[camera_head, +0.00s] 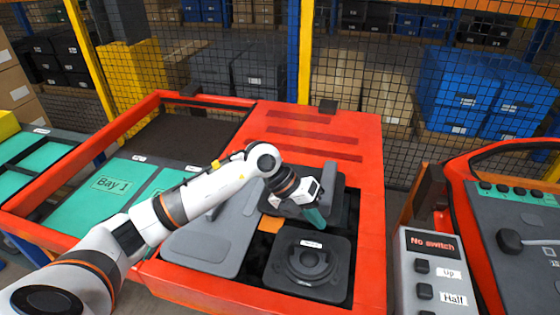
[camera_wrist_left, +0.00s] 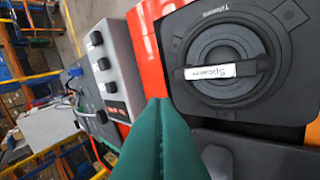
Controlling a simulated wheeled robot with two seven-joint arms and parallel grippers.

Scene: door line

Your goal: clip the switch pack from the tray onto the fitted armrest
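The red door panel (camera_head: 368,150) lies in the middle of the head view. A dark grey raised part (camera_head: 333,178), which looks like the armrest, sits on it, partly hidden behind my left gripper (camera_head: 318,220). The gripper's green fingers point down beside this part, just above the round black speaker (camera_head: 310,262). In the left wrist view the two green fingers (camera_wrist_left: 160,105) meet at their tips, with no held object visible. The speaker (camera_wrist_left: 225,60) is beyond them. I cannot pick out the switch pack or its tray for certain. My right gripper is not in view.
A grey panel (camera_head: 205,245) lies left of the speaker. A grey box labelled "No switch" (camera_head: 425,275) with buttons stands right of the door, next to a red-framed dark panel (camera_head: 540,225). Green mats (camera_head: 90,205) lie at left. Mesh fencing and crates stand behind.

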